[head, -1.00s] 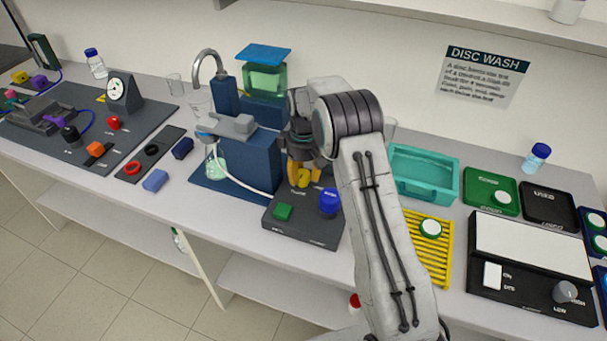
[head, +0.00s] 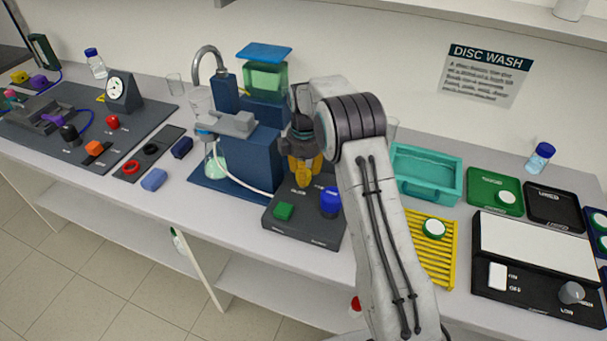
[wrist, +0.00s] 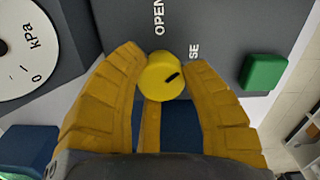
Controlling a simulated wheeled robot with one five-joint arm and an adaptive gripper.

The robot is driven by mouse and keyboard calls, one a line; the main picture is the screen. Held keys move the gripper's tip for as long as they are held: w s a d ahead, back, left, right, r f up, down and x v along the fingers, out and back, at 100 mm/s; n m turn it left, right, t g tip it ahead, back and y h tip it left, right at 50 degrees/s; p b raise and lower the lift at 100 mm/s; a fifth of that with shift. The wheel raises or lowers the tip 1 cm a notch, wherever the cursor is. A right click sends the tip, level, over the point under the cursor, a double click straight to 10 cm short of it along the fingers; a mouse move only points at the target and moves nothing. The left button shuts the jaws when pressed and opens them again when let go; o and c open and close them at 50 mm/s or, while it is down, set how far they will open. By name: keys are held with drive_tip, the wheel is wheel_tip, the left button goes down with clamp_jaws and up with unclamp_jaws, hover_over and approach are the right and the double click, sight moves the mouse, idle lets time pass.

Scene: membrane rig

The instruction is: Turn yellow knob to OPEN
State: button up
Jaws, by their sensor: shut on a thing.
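The round yellow knob (wrist: 160,82) sits on the dark panel (wrist: 228,25). In the wrist view its black mark points right and slightly up, towards the partly hidden label ending in "SE". The word "OPEN" stands above the knob in that view. My gripper (wrist: 163,80) has its yellow fingers on both sides of the knob and is shut on it. In the head view my gripper (head: 303,178) is over the back of the dark box (head: 300,232), and the fingers largely hide the knob.
A green button (head: 283,211) and a blue knob (head: 331,202) are on the same box, close to my gripper. A kPa gauge (wrist: 25,45) is at the left in the wrist view. The blue pump stand (head: 250,160) is just left of my gripper.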

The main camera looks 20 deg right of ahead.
drive_tip(key=n, duration=0.5)
drive_tip(key=shift+s+d+f+n, duration=0.15)
drive_tip(key=shift+s+f+n, duration=0.05)
drive_tip(key=shift+f+n, duration=0.1)
drive_tip(key=shift+w+r+n+b, duration=0.15)
drive_tip(key=shift+n+b, duration=0.2)
drive_tip(key=shift+n, duration=1.85)
drive_tip(key=o, duration=1.2)
drive_tip(key=shift+w+d+r, duration=0.1)
drive_tip(key=shift+w, duration=0.05)
drive_tip(key=shift+c, duration=0.2)
drive_tip(key=shift+r, duration=0.1)
